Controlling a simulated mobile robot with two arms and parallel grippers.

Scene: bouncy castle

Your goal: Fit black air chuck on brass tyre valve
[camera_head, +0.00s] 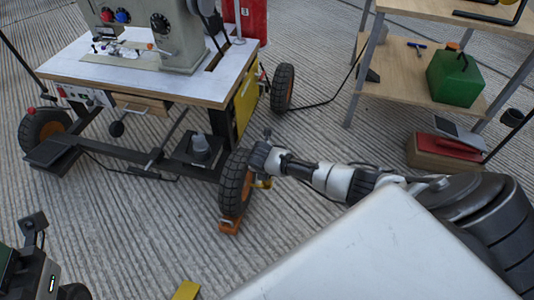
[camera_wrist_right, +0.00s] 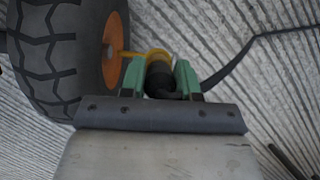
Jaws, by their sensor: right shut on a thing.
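My right gripper (camera_wrist_right: 159,80) is shut on the black air chuck (camera_wrist_right: 160,80), which sits between its two green fingers. A yellow part (camera_wrist_right: 158,56) shows just beyond the chuck. A thin brass-coloured stem (camera_wrist_right: 128,53), which looks like the tyre valve, reaches from the orange rim (camera_wrist_right: 115,45) to this yellow part. I cannot tell whether the chuck is seated on it. In the head view, the right gripper (camera_head: 262,160) is beside the black tyre (camera_head: 234,185), and its fingers are mostly hidden. Part of my left arm shows at lower left; its fingertips do not show.
The wheel belongs to a cart with a white-topped table (camera_head: 130,65) bearing a sewing machine (camera_head: 180,35). An orange chock (camera_head: 229,226) is under the tyre. A wooden shelf (camera_head: 405,75) holds a green can (camera_head: 456,77). A dark hose (camera_wrist_right: 225,72) runs right.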

